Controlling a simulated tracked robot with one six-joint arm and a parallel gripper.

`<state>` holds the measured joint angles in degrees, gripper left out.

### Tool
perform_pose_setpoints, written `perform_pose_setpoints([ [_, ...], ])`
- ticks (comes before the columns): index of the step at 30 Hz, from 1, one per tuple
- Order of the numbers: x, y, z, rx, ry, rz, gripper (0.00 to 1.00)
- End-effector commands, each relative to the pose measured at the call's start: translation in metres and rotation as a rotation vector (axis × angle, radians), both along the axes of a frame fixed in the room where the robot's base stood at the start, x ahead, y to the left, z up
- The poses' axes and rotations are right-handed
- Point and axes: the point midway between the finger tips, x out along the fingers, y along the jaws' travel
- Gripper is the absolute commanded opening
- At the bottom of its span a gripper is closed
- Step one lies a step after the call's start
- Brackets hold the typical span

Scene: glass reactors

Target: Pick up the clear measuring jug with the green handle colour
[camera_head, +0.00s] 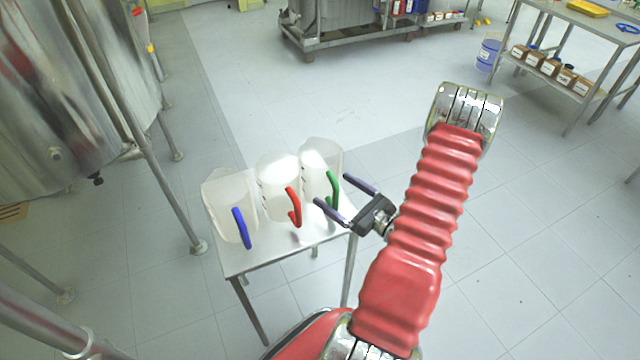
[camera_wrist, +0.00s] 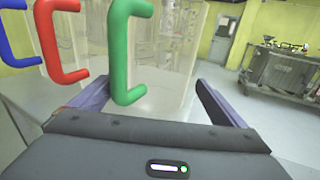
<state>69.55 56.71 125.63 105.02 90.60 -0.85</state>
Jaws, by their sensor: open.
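The clear measuring jug with the green handle (camera_head: 318,160) stands upright at the right end of a row of three jugs on a small metal table (camera_head: 280,252). Its green handle (camera_head: 334,188) faces my gripper (camera_head: 346,199). My gripper is open, with one finger on each side of the handle as seen from the head. In the wrist view the green handle (camera_wrist: 118,50) stands between the fingers, nearer the left one, with the clear jug body (camera_wrist: 165,75) behind it. I cannot tell whether a finger touches the handle.
A jug with a red handle (camera_head: 275,180) stands close beside on the left, then one with a blue handle (camera_head: 225,205). Steel vessels (camera_head: 60,90) and pipes are at the left. The floor right of the table is clear.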

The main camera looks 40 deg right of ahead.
Motion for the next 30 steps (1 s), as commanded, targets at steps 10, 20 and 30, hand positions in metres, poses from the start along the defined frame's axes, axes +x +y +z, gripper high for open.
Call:
perform_pose_setpoints([
  [10, 0.037, 0.005, -0.003, 0.000, 0.000, 0.002, 0.95],
  [20, 0.043, 0.004, -0.003, 0.000, 0.000, -0.001, 0.95],
  [30, 0.043, 0.005, -0.003, 0.000, 0.000, -0.001, 0.94],
])
